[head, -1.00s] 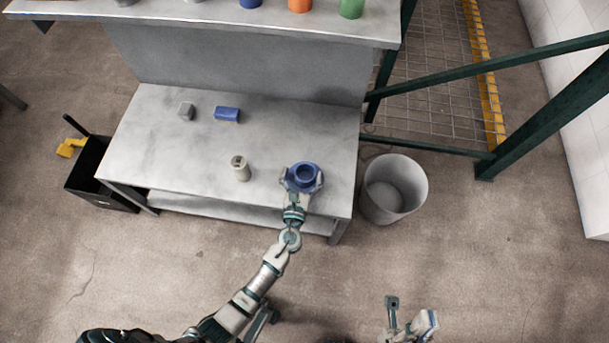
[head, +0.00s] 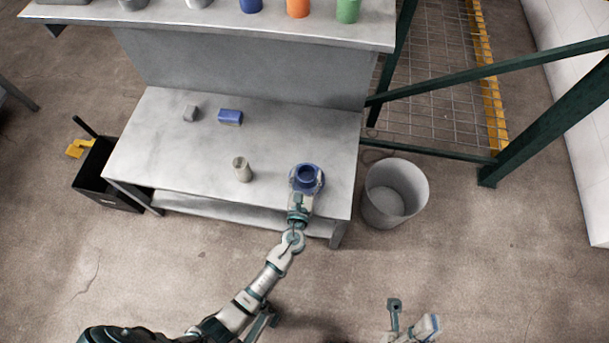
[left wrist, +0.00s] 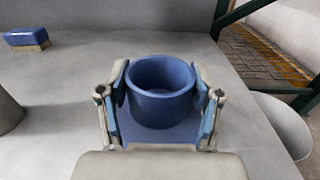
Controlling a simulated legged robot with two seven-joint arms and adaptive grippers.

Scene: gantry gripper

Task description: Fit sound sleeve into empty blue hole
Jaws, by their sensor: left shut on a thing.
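A blue round piece with an open hole in its top (head: 307,178) stands upright near the right front of the grey table (head: 170,150). My left gripper (left wrist: 160,108) has its fingers on both sides of this blue piece and is shut on it; the piece also shows in the left wrist view (left wrist: 160,78). A pale grey-beige sleeve (head: 242,170) stands upright on the table to the left of it. A grey cylinder, probably this sleeve, is cut off at the left edge of the left wrist view (left wrist: 8,114). My right gripper (head: 412,322) is low in the head view, empty-looking, its fingers unclear.
A blue block (head: 230,116) and a small grey block (head: 190,113) lie at the back left of the table. A shelf (head: 200,18) with several coloured cups is behind. A grey bin (head: 395,190) stands right, a black bin (head: 95,175) left.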

